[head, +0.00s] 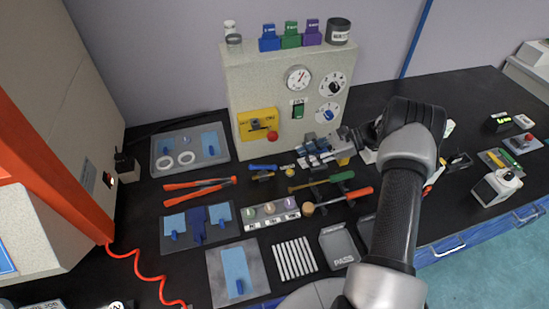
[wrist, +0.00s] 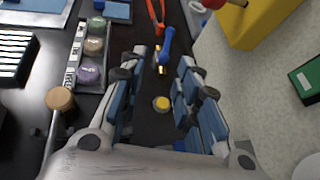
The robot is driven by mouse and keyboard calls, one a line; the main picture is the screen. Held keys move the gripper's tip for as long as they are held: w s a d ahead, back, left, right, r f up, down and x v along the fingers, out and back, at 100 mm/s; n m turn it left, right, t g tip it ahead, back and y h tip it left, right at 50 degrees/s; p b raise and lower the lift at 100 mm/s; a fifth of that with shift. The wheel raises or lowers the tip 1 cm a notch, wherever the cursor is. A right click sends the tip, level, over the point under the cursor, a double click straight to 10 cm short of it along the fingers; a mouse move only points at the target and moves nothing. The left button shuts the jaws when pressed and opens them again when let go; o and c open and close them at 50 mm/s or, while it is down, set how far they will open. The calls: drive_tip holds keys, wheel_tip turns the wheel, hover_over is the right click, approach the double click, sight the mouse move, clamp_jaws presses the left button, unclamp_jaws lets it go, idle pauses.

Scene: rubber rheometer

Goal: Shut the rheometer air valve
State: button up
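The air valve appears to be the small brass fitting with a blue lever (head: 263,167), lying on the black bench in front of the beige instrument. In the wrist view the blue lever (wrist: 167,45) is ahead, between and beyond my fingertips. The lever seems to run roughly along the brass body, though the exact angle is hard to tell. My gripper (head: 318,148) is to the right of the valve in the head view, with blue finger pads. In the wrist view my gripper (wrist: 163,72) is open and empty, apart from the valve.
A round brass-yellow disc (wrist: 161,103) lies below, between my fingers. The beige instrument (head: 250,85) with gauge and dials rises behind; its yellow panel has a red knob (head: 272,136). Orange-handled pliers (head: 200,186), a sample rack (head: 271,213) and wooden-tipped tools (head: 309,209) crowd nearby.

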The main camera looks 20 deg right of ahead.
sight(264, 166)
drive_tip(key=shift+m+t, duration=0.6)
drive_tip(key=shift+m, duration=0.1)
drive_tip(key=b+x, duration=0.1)
drive_tip(key=x, duration=0.7)
drive_tip(key=b+x, duration=0.1)
drive_tip(key=x, duration=0.7)
drive_tip(key=shift+w+a+f+b, duration=0.15)
drive_tip(key=shift+w+f+b, duration=0.05)
drive_tip(key=shift+w+b, duration=0.15)
drive_tip(key=shift+s, duration=0.1)
clamp_jaws()
